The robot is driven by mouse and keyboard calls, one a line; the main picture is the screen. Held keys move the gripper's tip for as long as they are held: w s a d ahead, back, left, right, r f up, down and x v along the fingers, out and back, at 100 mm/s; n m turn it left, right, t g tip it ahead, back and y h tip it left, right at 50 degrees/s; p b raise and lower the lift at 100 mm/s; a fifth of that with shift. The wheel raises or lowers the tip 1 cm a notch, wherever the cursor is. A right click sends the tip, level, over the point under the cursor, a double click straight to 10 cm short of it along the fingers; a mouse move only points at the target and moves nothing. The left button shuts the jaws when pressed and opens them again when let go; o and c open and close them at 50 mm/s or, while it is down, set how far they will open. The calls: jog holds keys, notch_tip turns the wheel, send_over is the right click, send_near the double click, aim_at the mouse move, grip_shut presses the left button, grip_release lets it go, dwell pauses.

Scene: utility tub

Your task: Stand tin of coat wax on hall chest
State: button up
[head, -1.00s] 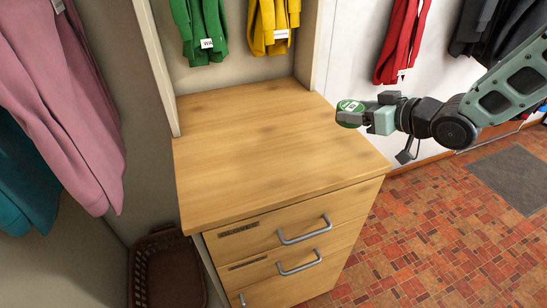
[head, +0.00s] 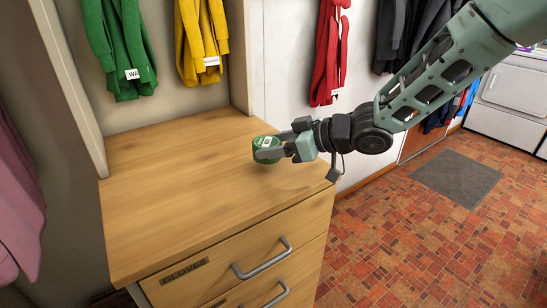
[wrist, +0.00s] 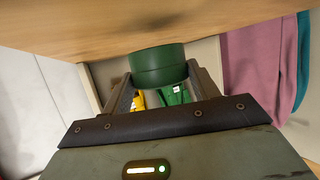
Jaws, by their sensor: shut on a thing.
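The tin of coat wax (head: 266,150) is a short green round tin with a pale label on top. My gripper (head: 278,150) is shut on it, and the tin sits upright between the fingers. The wrist view shows the green tin (wrist: 158,66) between the two fingers, close to the wooden top. The hall chest (head: 170,190) is pale wood with drawers and grey handles. The tin is over the right part of its top. I cannot tell whether the tin's base touches the wood.
The chest top (head: 150,210) is otherwise bare. Green (head: 118,50) and yellow (head: 203,45) garments hang behind it, and a red one (head: 329,55) hangs to the right. A side panel (head: 70,80) stands at the left. Tiled floor (head: 420,240) lies to the right.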

jog(key=shift+f, duration=1.3)
jog(key=shift+f, duration=0.1)
jog(key=o, duration=1)
